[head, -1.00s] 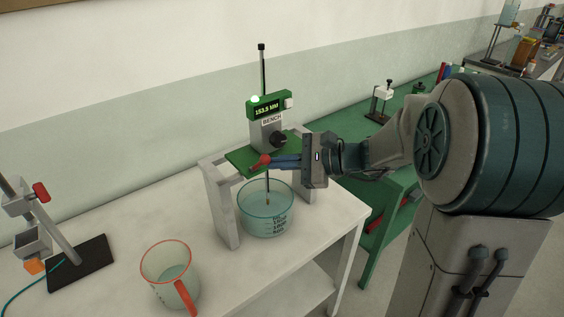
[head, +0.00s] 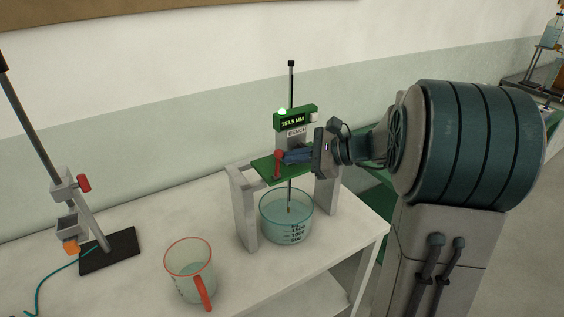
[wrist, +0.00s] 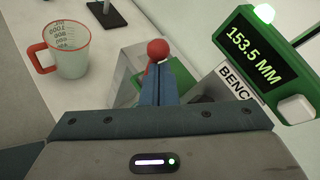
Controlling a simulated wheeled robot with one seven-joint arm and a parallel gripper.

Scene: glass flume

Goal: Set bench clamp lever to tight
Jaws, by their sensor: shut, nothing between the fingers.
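The bench clamp lever is a red lever with a round knob (head: 278,155) on the green plate of the bench gauge. In the head view its arm stands nearly upright from the plate. The knob also shows in the wrist view (wrist: 157,49), just beyond my fingertips. My gripper (head: 285,157) is shut and empty, its blue fingers beside the knob at the right. In the wrist view the fingers (wrist: 155,80) are together and hide most of the lever's arm. Whether they touch the lever I cannot tell. The gauge display (head: 293,119) reads 153.5 MM with a lit lamp above it.
A glass beaker of liquid (head: 287,218) stands under the bridge-like stand (head: 246,215), with a thin rod reaching down into it. A red-rimmed jug (head: 188,268) stands at the front left. A clamp stand (head: 108,250) is at the far left. The white tabletop between them is clear.

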